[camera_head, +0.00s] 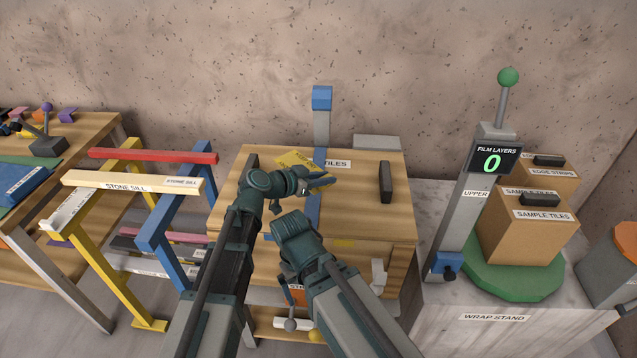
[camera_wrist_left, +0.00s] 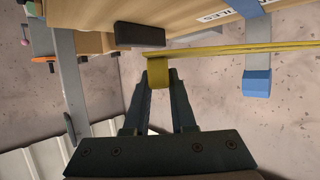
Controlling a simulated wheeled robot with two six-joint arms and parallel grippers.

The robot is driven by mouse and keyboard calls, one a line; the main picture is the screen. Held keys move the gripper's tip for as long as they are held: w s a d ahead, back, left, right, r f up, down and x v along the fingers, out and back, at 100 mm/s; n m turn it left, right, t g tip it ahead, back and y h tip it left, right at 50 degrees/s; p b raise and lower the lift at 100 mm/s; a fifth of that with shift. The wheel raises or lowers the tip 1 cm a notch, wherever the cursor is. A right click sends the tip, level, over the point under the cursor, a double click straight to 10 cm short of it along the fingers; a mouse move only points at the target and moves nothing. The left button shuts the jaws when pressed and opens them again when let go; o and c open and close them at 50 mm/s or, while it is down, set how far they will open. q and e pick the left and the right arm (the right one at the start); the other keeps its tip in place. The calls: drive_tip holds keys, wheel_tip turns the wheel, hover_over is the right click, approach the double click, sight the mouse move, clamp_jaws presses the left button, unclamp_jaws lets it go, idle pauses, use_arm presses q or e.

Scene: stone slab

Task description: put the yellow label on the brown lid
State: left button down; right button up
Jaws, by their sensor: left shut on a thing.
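The yellow label (camera_head: 297,160) is a flat printed sheet above the brown lid (camera_head: 365,215). My left gripper (camera_head: 324,181) is shut on it. In the left wrist view, the fingertips (camera_wrist_left: 159,76) grip a yellow tab, and the label (camera_wrist_left: 240,49) shows nearly edge-on. The lid is the wooden top of a crate, with dark handles on both sides and a white strip partly reading TILES. From these views I cannot tell whether the label touches the lid.
A blue strap (camera_head: 313,217) crosses the lid beside a blue-topped post (camera_head: 321,100). At right, a wrap stand holds brown boxes (camera_head: 525,225) on a green turntable and a counter reading 0. At left stands a rack of stone sills (camera_head: 130,182). The lid's right part is clear.

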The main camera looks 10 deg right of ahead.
sight(324, 212)
use_arm(q)
drive_tip(key=shift+f+b, duration=4.95)
drive_tip(key=shift+f, duration=0.1)
drive_tip(key=shift+r, duration=0.15)
drive_tip(key=c, duration=0.7)
unclamp_jaws()
drive_tip(key=shift+c, duration=0.2)
drive_tip(key=shift+r, duration=0.1)
drive_tip(key=p+v, duration=0.4)
drive_tip(key=v, duration=0.6)
drive_tip(key=shift+s+a+r, duration=0.1)
drive_tip(key=shift+s, duration=0.05)
drive_tip(key=shift+p+v, duration=0.45)
drive_tip(key=shift+v, duration=0.35)
